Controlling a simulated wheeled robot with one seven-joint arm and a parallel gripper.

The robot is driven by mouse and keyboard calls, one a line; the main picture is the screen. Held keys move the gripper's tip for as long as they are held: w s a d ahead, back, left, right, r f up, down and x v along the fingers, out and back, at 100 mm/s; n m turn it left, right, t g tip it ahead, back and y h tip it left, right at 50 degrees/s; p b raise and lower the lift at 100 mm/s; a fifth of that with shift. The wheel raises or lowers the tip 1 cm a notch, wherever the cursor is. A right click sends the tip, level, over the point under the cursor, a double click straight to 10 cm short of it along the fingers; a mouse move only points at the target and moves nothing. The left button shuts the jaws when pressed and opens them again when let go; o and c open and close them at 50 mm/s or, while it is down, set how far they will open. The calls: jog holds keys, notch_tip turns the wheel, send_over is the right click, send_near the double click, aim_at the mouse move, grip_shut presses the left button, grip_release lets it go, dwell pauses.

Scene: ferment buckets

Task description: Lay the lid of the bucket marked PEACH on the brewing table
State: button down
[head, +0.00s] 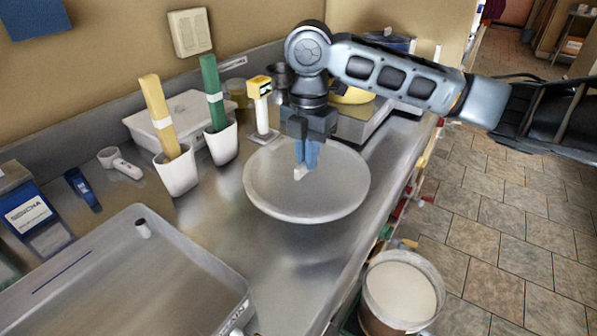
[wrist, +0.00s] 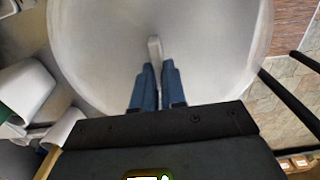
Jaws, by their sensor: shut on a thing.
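The lid (head: 265,190) is a large, round, pale grey disc over the steel brewing table (head: 270,262). My gripper (head: 304,172) is above the lid's middle, pointing down, with its blue fingers shut on the lid's small white handle. The wrist view shows the lid (wrist: 205,45) filling most of the picture and the handle (wrist: 154,50) between the fingers (wrist: 158,78). I cannot tell whether the lid touches the table. An open bucket (head: 400,290) with pale contents stands low beside the table at the right. No PEACH marking is readable.
Two white cups with a yellow strip (head: 160,115) and a green strip (head: 212,92) stand left of the lid. A yellow-topped device (head: 260,105) stands just behind it. A large metal tray (head: 130,275) fills the front left. The tiled floor (head: 500,240) is open at right.

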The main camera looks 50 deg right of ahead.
aim_at(299, 176)
jog(key=shift+w+a+f, duration=0.55)
jog(key=shift+a+f, duration=0.05)
jog(key=shift+f+p, duration=0.3)
jog(key=shift+f, duration=1.6)
jog(key=shift+f, duration=0.15)
jog(key=c, duration=1.2)
grip_release()
notch_tip(299, 176, up, 12)
jog(key=shift+r, duration=0.2)
